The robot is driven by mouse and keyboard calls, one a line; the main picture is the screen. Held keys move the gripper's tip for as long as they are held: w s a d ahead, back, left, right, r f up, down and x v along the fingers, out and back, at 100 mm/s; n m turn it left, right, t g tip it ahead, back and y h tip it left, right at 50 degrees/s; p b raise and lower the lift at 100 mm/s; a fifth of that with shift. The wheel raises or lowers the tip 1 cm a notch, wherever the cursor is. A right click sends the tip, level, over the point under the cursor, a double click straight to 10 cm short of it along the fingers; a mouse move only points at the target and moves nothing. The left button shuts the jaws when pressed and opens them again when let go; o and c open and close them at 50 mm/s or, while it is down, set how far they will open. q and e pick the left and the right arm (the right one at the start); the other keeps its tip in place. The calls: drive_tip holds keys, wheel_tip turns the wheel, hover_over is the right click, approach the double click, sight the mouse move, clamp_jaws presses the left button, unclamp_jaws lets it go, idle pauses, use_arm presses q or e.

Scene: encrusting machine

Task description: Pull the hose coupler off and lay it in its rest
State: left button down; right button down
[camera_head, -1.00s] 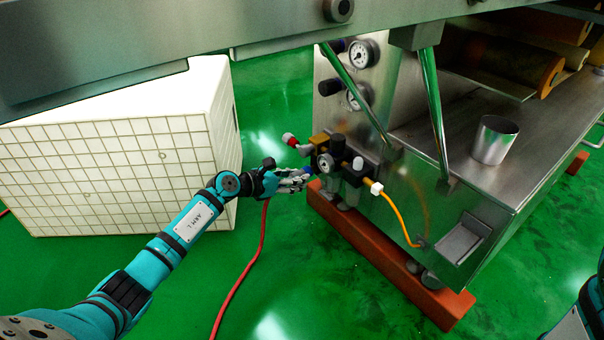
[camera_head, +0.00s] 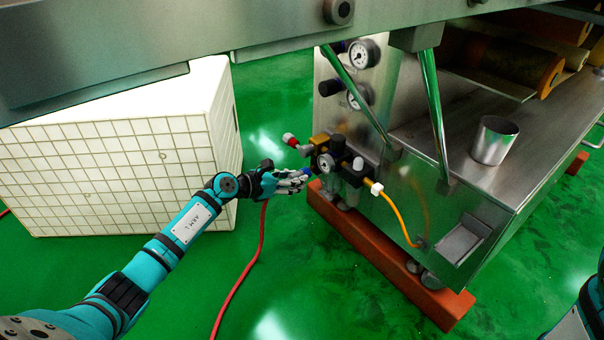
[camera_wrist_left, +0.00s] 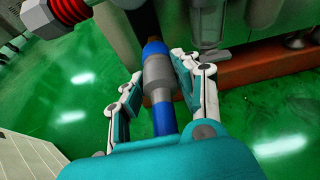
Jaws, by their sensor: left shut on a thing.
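The hose coupler (camera_wrist_left: 158,75) is a grey metal sleeve with blue parts at both ends. It lies between the two fingers of my left gripper (camera_wrist_left: 160,82), which is shut on it. In the head view my left gripper (camera_head: 300,180) is at the left side of the air regulator unit (camera_head: 335,165), and a blue bit shows at its fingertips. In the wrist view the coupler's far blue end points at a dark part of the unit; I cannot tell whether they are still joined. My right gripper is out of view. I cannot make out the coupler's rest for certain.
A red hose (camera_head: 250,270) hangs from my left gripper to the green floor. A white tiled block (camera_head: 110,170) stands to the left. The machine has a gauge (camera_head: 363,53), an orange hose (camera_head: 397,212), a metal cup (camera_head: 494,140) and a small metal tray (camera_head: 460,243).

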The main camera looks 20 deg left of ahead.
use_arm(q)
drive_tip(key=shift+s+a+p, duration=0.25)
drive_tip(key=shift+s+a, duration=0.3)
drive_tip(key=shift+s, duration=0.35)
drive_tip(key=shift+s+a+p, duration=0.2)
drive_tip(key=shift+s+a, duration=0.35)
drive_tip(key=shift+s, duration=0.35)
